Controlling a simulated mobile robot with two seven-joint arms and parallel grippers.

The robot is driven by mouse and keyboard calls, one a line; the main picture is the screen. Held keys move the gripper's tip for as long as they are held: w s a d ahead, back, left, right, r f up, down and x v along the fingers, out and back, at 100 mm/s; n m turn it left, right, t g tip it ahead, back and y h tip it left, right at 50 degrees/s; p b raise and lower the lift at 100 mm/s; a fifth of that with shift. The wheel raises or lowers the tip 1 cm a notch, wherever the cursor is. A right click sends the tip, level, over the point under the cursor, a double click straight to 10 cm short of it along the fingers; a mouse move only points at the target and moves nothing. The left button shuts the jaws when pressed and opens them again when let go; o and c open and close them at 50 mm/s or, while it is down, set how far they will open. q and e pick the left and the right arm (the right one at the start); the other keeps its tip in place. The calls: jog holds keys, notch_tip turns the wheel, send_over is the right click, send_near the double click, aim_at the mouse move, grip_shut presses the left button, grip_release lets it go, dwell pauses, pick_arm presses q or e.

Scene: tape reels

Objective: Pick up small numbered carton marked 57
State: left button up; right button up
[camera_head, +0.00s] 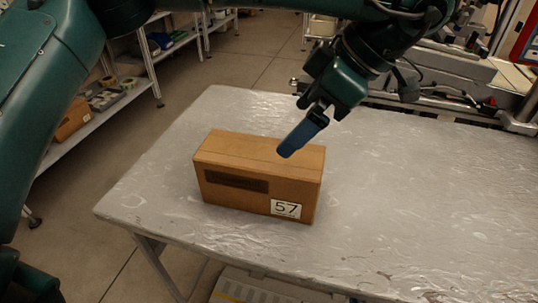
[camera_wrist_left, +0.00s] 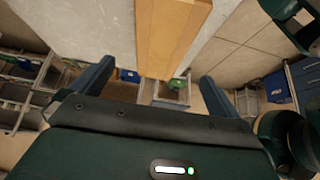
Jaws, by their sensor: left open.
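The brown carton marked 57 (camera_head: 235,187) stands on the grey table, its white 57 label at the lower right of its front face. My left gripper (camera_head: 287,153) is over the right part of the carton's top; only one blue finger shows clearly in the head view. In the left wrist view, my left gripper (camera_wrist_left: 157,72) is open, with its two fingers wide apart and nothing between them in grip. The carton (camera_wrist_left: 170,35) shows at the top, in line with the gap between the fingers. Whether a fingertip touches the carton is unclear. My right gripper is not in view.
The grey table (camera_head: 400,220) has a crinkled, shiny surface and is clear around the carton. Shelves (camera_head: 95,118) with small goods stand at the left. Machinery (camera_head: 450,75) stands close behind the table at the right. A pale box (camera_head: 255,288) is below the front edge.

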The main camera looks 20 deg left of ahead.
aim_at(267, 154)
pick_arm(q)
jog(key=x, duration=0.3)
jog(key=b+x, duration=0.1)
jog(key=x, duration=0.3)
jog(key=shift+s+a+f+b, duration=0.15)
jog(key=shift+s+f+b, duration=0.05)
jog(key=shift+f+b, duration=0.1)
jog(key=shift+d+b+x, duration=0.2)
jog(key=shift+b+x, duration=0.35)
jog(key=shift+x, duration=2.05)
jog(key=shift+w+f, duration=0.1)
jog(key=shift+f, duration=0.05)
jog(key=shift+c, duration=0.2)
jog(key=c, duration=1.3)
jog(key=shift+o, duration=0.2)
